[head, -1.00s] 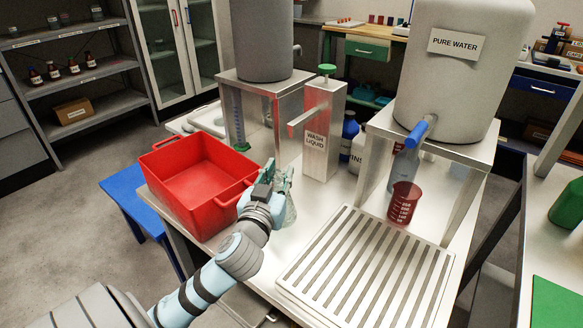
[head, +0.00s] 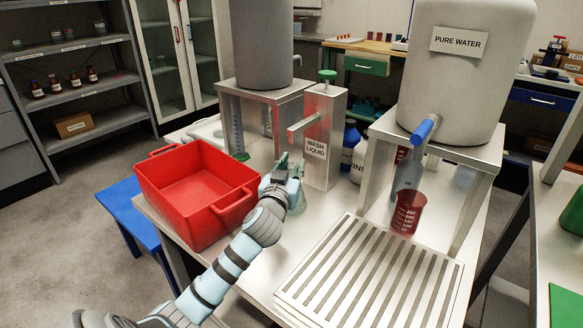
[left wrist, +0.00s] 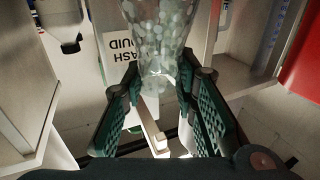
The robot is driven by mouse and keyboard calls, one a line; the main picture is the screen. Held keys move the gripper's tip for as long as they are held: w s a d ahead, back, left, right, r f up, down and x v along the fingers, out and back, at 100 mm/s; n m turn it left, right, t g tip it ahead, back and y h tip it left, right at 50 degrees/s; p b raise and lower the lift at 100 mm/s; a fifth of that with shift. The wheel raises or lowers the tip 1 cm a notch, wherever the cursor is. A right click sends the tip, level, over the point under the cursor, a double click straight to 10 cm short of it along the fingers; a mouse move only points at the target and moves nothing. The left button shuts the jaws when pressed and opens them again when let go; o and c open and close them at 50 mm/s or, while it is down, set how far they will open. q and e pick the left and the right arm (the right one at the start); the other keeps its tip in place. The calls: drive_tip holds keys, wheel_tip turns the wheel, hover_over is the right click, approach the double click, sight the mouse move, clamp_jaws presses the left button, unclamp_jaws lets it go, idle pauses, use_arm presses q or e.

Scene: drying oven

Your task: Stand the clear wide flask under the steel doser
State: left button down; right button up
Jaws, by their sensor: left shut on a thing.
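The steel doser (head: 325,125) is an upright metal box with a green knob on top, a spout pointing left and a "WASH LIQUID" label. My left gripper (head: 290,172) is shut on the clear wide flask (head: 299,200), in front of the doser and near its spout. The fingers hide much of the flask in the head view. In the left wrist view the transparent flask (left wrist: 158,35) shows between the green finger pads of the gripper (left wrist: 158,85), with the doser's label (left wrist: 120,50) behind it. I cannot tell if the flask touches the table. My right gripper is out of view.
A red crate (head: 235,207) stands left of the gripper. A slatted steel rack (head: 345,268) lies at the front right, with a red beaker (head: 406,213) at its back under the pure-water tank's tap (head: 423,129). A grey tank (head: 262,45) on a metal stand is behind left.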

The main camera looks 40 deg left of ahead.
use_arm(q)
drive_tip(key=c, duration=1.3)
unclamp_jaws()
drive_tip(key=shift+s+r, duration=0.1)
drive_tip(key=p+v, duration=0.2)
drive_tip(key=v, duration=1)
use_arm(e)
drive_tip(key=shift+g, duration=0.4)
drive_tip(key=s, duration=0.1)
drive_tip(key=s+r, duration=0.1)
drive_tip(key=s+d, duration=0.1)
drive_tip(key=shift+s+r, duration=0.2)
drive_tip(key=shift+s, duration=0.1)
